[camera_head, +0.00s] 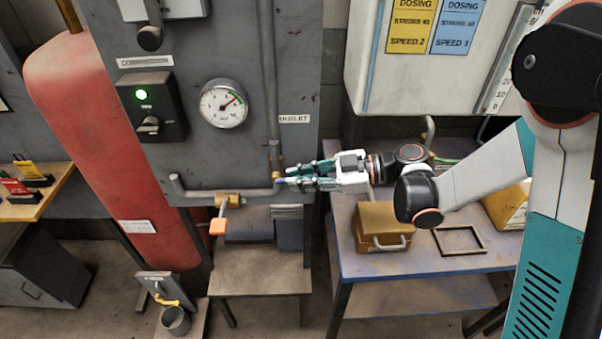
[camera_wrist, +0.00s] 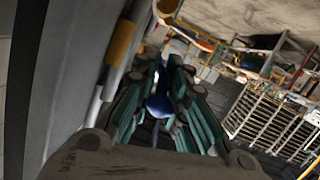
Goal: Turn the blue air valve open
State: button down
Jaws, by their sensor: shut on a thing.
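The blue air valve handle (camera_wrist: 158,105) shows between my gripper's fingers in the wrist view. In the head view only a small blue bit (camera_head: 281,181) shows at the fingertips, by the pipe joint at the lower right of the grey panel (camera_head: 200,60). My gripper (camera_head: 284,178) reaches in from the right, level, and is shut on the handle; in the wrist view its green fingers (camera_wrist: 160,92) lie on both sides of it. The fingers hide most of the valve, and its turn angle cannot be told.
A pressure gauge (camera_head: 223,103) and a green-lit switch box (camera_head: 150,105) sit on the panel. An orange-handled valve (camera_head: 218,226) hangs lower left of my gripper. A blue table (camera_head: 430,265) with a tan box (camera_head: 383,228) stands below my arm. A red tank (camera_head: 110,150) is at left.

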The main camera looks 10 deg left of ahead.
aim_at(276, 181)
jog(key=r+h+p, duration=0.1)
jog(key=p, duration=0.1)
jog(key=r+h+p, duration=0.1)
jog(key=h+p, duration=0.1)
jog(key=shift+s+a+r+t, duration=0.15)
jog(key=shift+a+r+t, duration=0.05)
jog(key=shift+a+t, duration=0.2)
jog(key=h+p, duration=0.2)
jog(key=a+r+h+p, duration=0.1)
jog(key=h, duration=0.1)
jog(key=shift+s+a+r+t+p, duration=0.15)
jog(key=shift+t+p, duration=0.2)
jog(key=shift+t, duration=0.05)
jog(key=h, duration=0.1)
jog(key=a+h+p, duration=0.1)
jog(key=h+p, duration=0.1)
jog(key=shift+s+a+r+n+t+h, duration=0.2)
jog(key=shift+a+r+n+t+h, duration=0.1)
jog(key=shift+r, duration=0.05)
jog(key=shift+s+a+t+h, duration=0.1)
jog(key=shift+a+t+h, duration=0.25)
jog(key=shift+h, duration=0.7)
jog(key=shift+s+a+t+h, duration=0.15)
jog(key=shift+a+h, duration=0.4)
jog(key=shift+h, duration=0.5)
jog(key=c, duration=1.7)
grip_release()
jog(key=shift+r, duration=0.15)
